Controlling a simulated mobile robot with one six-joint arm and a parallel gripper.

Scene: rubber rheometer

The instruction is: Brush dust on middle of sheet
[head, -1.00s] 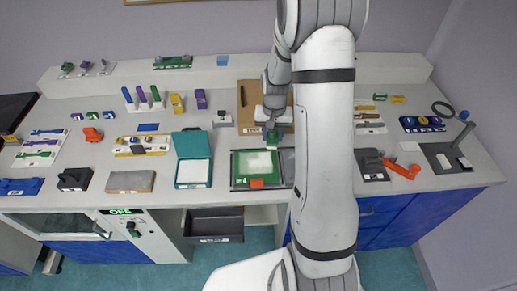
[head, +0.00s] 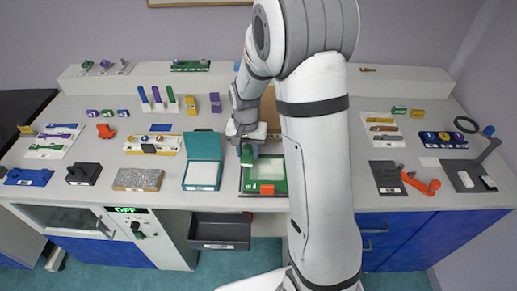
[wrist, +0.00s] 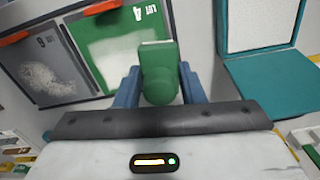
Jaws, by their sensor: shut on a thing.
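My gripper (head: 247,152) is shut on a green brush-like tool (wrist: 160,72), seen between its blue fingers in the wrist view. In the head view it hangs over the back left corner of a green-framed panel (head: 245,186). A pale sheet (head: 268,172) lies inside this panel; the wrist view shows part of it (wrist: 118,62). Next to it in the wrist view is a grey panel (wrist: 70,90) bearing a whitish powdery patch (wrist: 45,75). My arm hides this grey panel in the head view. I cannot tell whether the tool touches anything.
An open teal box (head: 204,150) with a pale inside stands just left of the green panel. Orange tabs (head: 267,190) sit at the panels' front edges. A speckled block (head: 138,179) lies farther left. A dark open drawer (head: 220,230) juts out below the bench.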

